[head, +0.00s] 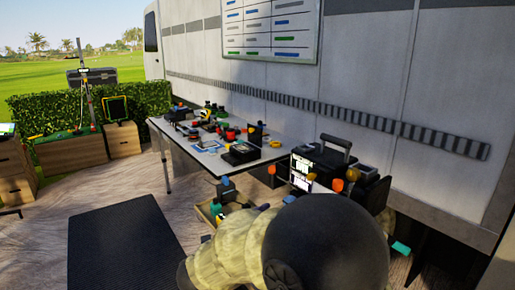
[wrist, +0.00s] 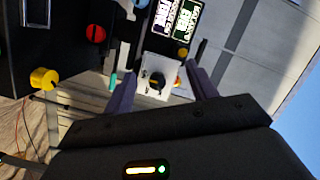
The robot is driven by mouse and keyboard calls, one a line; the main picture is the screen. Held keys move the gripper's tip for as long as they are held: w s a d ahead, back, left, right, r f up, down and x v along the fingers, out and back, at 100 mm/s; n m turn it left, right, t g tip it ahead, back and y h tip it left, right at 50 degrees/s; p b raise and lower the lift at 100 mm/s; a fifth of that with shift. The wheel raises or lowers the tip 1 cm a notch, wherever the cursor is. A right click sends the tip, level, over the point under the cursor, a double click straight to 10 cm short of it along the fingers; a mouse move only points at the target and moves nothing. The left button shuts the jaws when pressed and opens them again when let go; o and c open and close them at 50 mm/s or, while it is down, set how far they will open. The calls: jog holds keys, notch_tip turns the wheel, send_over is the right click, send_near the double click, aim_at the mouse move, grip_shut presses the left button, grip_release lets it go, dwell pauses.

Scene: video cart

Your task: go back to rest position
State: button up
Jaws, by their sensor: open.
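My gripper (wrist: 160,74) is open in the wrist view, with its two dark fingers apart. In the head view my arm covers the lower right and hides my gripper. The black video cart (head: 322,158) with a handle on top stands just beyond my arm.
A red knob (wrist: 95,33) and a yellow knob (wrist: 43,78) stick out nearby in the wrist view. A cluttered table (head: 205,157) stands along the trailer wall (head: 370,85). A dark mat (head: 125,240) lies on clear floor at left.

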jog(key=w+d+f+n+g+y, duration=0.2)
jog(key=d+f+n+y, duration=0.1)
jog(key=f+n+y, duration=0.65)
jog(key=s+d+f+n+g, duration=0.4)
jog(key=s+d+n+g, duration=0.1)
jog(key=s, duration=0.4)
jog(key=s+d+f+n+g, duration=0.4)
jog(key=s+d+n, duration=0.15)
jog(key=s, duration=0.45)
notch_tip(320, 180, up, 19)
jog(key=p, duration=1.9)
jog(key=shift+w+a+m+y, duration=0.15)
jog(key=shift+w+m+y, duration=0.15)
jog(key=shift+y, duration=0.15)
jog(key=shift+f, duration=0.1)
